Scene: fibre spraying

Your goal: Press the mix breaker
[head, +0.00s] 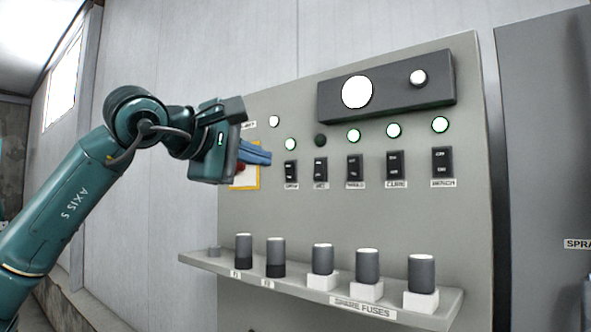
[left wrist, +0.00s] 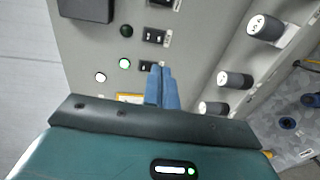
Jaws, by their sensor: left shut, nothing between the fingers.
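The grey panel holds a row of black breakers with small labels. The second breaker from the left (head: 321,170) sits under a dark lamp (head: 320,140); its short label is blurred but may read MIX. It also shows in the left wrist view (left wrist: 155,37), beyond the first breaker. My left gripper (head: 268,157) has its blue fingers shut and empty, left of the first breaker (head: 291,171). In the left wrist view the fingertips (left wrist: 162,67) are close to that first breaker (left wrist: 149,66); contact cannot be told. My right gripper is not in view.
The other breakers have lit lamps (head: 353,135) above them. A shelf (head: 340,300) with several grey cylindrical fuses juts out below. A dark box with round white lights (head: 385,85) is above. A yellow-edged card (head: 245,180) is partly behind my gripper.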

